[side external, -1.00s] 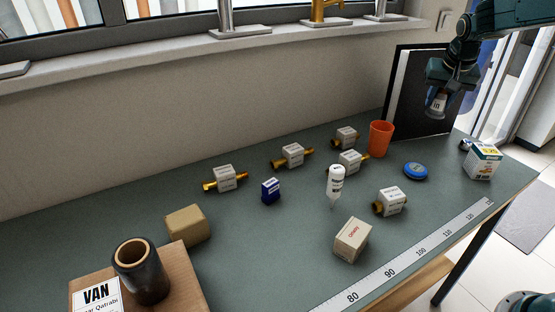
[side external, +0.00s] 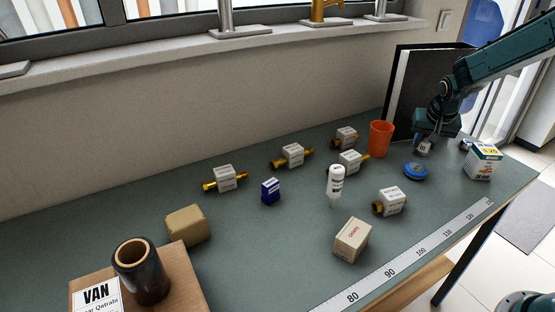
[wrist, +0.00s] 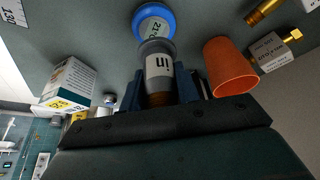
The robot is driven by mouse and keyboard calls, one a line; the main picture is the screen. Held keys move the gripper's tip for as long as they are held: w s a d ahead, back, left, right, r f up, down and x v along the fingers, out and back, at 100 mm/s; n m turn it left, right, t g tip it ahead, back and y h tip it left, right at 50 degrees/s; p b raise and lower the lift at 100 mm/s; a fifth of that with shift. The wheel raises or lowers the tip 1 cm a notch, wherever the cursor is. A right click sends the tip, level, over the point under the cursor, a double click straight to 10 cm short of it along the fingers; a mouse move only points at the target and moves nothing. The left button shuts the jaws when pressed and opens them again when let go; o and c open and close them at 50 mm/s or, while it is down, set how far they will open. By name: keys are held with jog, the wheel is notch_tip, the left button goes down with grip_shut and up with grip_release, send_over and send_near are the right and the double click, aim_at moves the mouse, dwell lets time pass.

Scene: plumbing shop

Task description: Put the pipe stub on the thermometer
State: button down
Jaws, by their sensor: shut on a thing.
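The pipe stub (wrist: 158,66) is a short cylinder with a grey end, a pale band marked "III" and a brass-coloured end. My gripper (wrist: 160,92) is shut on it, with a finger on each side. In the side view my gripper (side external: 428,136) holds the stub (side external: 423,148) low over the table, behind and slightly right of the thermometer. The thermometer (side external: 416,171) is a round blue disc with a pale face, lying flat. In the wrist view the stub's far end overlaps the edge of the thermometer (wrist: 153,22); a gap shows in the side view.
An orange cup (side external: 381,139) stands left of my gripper, and a white-yellow box (side external: 482,162) stands to its right. A dark panel (side external: 405,95) rises behind.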

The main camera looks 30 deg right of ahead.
aim_at(422, 154)
jog(key=shift+f, duration=2.1)
jog(key=shift+f, duration=0.15)
jog(key=c, duration=1)
grip_release()
jog(key=shift+c, duration=0.2)
jog(key=v, duration=1.2)
